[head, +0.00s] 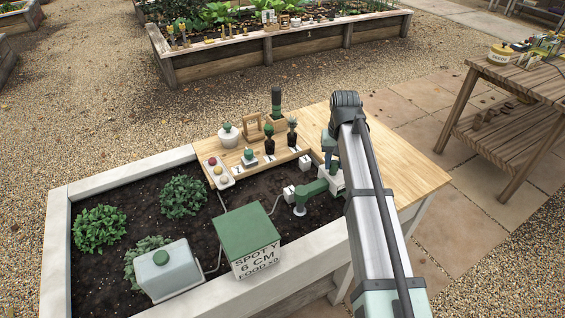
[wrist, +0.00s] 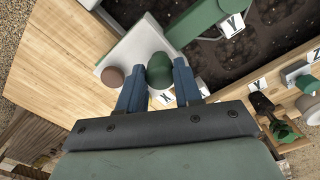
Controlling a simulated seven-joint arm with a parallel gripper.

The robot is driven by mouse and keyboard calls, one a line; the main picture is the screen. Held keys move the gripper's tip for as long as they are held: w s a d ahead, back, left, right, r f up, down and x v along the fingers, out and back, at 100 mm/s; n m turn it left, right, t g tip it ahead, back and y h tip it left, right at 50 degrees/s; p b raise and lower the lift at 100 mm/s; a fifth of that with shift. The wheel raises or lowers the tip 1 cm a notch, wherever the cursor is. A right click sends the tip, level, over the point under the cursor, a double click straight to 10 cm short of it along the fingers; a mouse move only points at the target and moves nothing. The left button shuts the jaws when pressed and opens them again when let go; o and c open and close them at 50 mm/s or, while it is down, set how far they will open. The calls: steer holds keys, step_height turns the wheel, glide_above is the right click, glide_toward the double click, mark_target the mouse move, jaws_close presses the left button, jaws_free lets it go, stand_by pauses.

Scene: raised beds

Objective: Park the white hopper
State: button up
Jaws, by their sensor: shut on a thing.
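My gripper (wrist: 160,88) is shut on a dark green rounded knob (wrist: 160,70). In the wrist view the knob stands at the edge of a white flat-topped block (wrist: 128,52), which also carries a brown round knob (wrist: 113,77). I take this block for the white hopper, but no name on it shows. In the head view its white side (head: 331,183) shows beside the wooden top, partly behind my arm. A green curved spout (head: 314,190) stands just left of it over the soil. I cannot tell whether the block rests on something.
A green-lidded box marked SPOTY (head: 249,238) and a white tank with a green cap (head: 167,270) stand in the front bed. A wooden shelf (head: 225,160) holds a white pot (head: 229,135), dark bottles (head: 269,140) and labels. The wooden top (head: 415,160) is clear at right.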

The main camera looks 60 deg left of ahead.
steer(key=o, duration=0.6)
steer(key=shift+c, duration=0.2)
steer(key=shift+r, duration=0.1)
steer(key=shift+r, duration=3.45)
steer(key=shift+w+f, duration=0.1)
